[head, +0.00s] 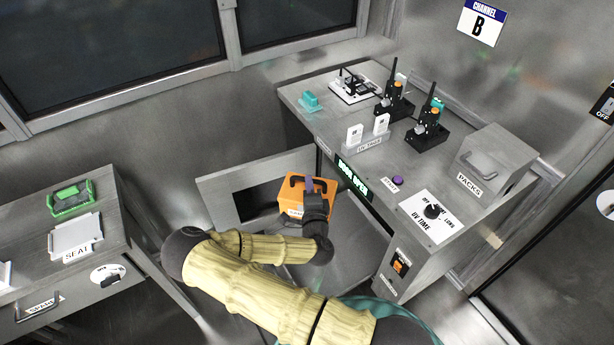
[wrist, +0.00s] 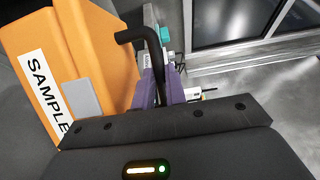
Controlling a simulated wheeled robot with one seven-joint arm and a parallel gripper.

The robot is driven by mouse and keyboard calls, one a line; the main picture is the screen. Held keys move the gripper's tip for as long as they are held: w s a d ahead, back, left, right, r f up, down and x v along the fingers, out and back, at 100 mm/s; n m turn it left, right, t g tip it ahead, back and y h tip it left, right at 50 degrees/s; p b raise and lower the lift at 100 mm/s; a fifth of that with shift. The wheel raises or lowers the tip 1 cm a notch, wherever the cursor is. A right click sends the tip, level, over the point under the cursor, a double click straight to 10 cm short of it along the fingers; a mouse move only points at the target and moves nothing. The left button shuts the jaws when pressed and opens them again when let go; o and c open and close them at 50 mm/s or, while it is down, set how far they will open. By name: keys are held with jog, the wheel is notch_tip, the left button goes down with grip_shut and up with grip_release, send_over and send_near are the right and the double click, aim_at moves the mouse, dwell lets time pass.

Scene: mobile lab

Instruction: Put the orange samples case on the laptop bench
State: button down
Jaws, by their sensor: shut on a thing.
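The orange samples case (head: 291,205) has a black handle on top and a white label. It is at the open door of the grey cabinet, in the middle of the head view. My gripper (head: 311,186) is shut on the case's handle, with its purple finger pads at the handle. In the wrist view the orange case (wrist: 75,50) fills the upper left, and its label reads "SAMPLE". My gripper's purple fingers (wrist: 160,85) close around the black handle there. I cannot tell whether the case rests on anything. No laptop shows in either view.
The cabinet top (head: 330,125) carries radios (head: 430,130), white tags and a packs box (head: 497,160). Its open door (head: 225,190) stands left of the case. A left bench (head: 120,225) holds a green-framed case (head: 72,198) and a seat plate (head: 75,237). Floor shows between them.

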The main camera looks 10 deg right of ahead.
jog(key=r+p, duration=0.1)
jog(key=p, duration=0.1)
jog(key=s+r+y+p, duration=0.1)
jog(key=p, duration=0.1)
jog(key=shift+d+n, duration=0.4)
jog(key=shift+s+d+y+p, duration=0.2)
jog(key=shift+s+y+p, duration=0.2)
jog(key=shift+p, duration=0.45)
jog(key=shift+f, duration=0.15)
